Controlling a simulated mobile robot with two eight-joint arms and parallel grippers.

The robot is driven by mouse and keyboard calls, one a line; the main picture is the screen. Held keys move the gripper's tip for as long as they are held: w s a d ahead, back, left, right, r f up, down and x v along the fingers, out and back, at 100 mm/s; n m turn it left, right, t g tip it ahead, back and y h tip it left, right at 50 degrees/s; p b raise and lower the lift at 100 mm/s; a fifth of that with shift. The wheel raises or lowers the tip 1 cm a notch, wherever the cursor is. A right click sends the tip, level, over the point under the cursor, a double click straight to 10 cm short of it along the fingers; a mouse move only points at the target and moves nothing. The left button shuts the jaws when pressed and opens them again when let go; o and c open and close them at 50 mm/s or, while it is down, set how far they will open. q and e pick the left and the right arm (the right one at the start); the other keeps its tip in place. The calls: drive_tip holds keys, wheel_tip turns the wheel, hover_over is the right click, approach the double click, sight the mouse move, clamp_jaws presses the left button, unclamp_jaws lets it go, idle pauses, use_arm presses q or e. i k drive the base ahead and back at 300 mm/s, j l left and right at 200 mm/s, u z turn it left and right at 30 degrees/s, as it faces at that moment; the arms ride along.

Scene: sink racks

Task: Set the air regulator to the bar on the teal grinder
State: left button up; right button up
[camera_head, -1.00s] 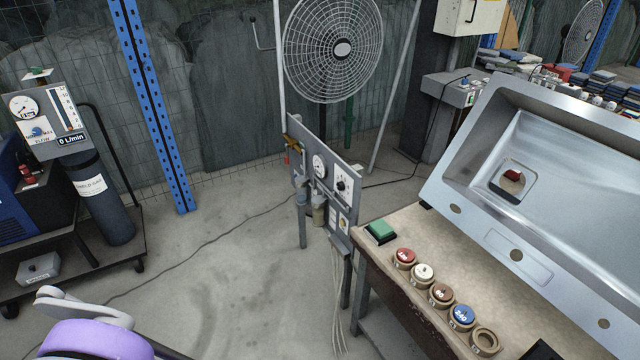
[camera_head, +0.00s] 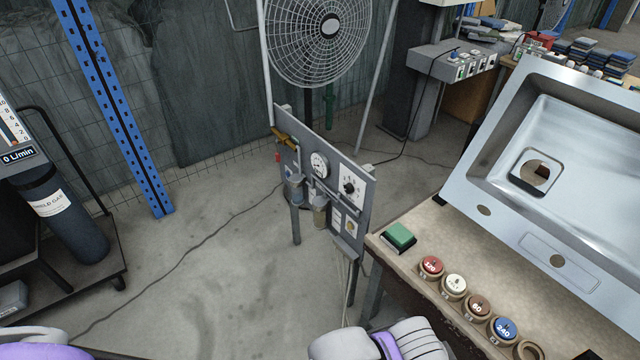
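The air panel (camera_head: 330,212) is a grey upright board on legs left of the bench, with a round white gauge (camera_head: 319,165) and a white dial plate with a black knob (camera_head: 350,187). A regulator or filter bowl (camera_head: 319,209) hangs on its front, and a brass-coloured valve (camera_head: 285,140) sits at its upper left edge. The gauge and dial markings are too small to read. I cannot make out a teal grinder. Parts of my arms show at the bottom edge, lower left and lower middle; neither gripper's fingers are in view.
A bench (camera_head: 440,245) at right carries a steel sink (camera_head: 590,150), a green block (camera_head: 398,237) and several numbered discs (camera_head: 478,308). A gas cylinder (camera_head: 62,212) on a cart stands left. A fan (camera_head: 325,30) stands behind the panel. A cable crosses the open floor.

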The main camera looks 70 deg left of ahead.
sight(349, 188)
drive_tip(key=k+j+u, duration=0.35)
drive_tip(key=j, duration=1.15)
drive_tip(key=j+u, duration=0.3)
drive_tip(key=j, duration=1.25)
drive_tip(key=i, duration=0.05)
